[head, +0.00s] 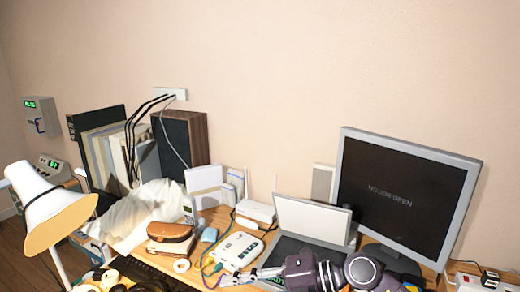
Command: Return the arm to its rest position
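My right arm, with dark purple-grey links, comes in along the bottom edge right of the middle. Its gripper (240,277) points left, low over the desk, just below a white box-like device (237,250). The fingers are small and partly merged with the cables and desk items around them, so I cannot tell whether they are open or shut. No held object can be made out. My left gripper is not in view.
A large monitor (402,195) and a laptop (312,220) stand close behind my arm. A white lamp (55,212), a brown case (170,238) and a dark speaker (180,143) are to the left. The desk (218,217) is crowded; free room is above it.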

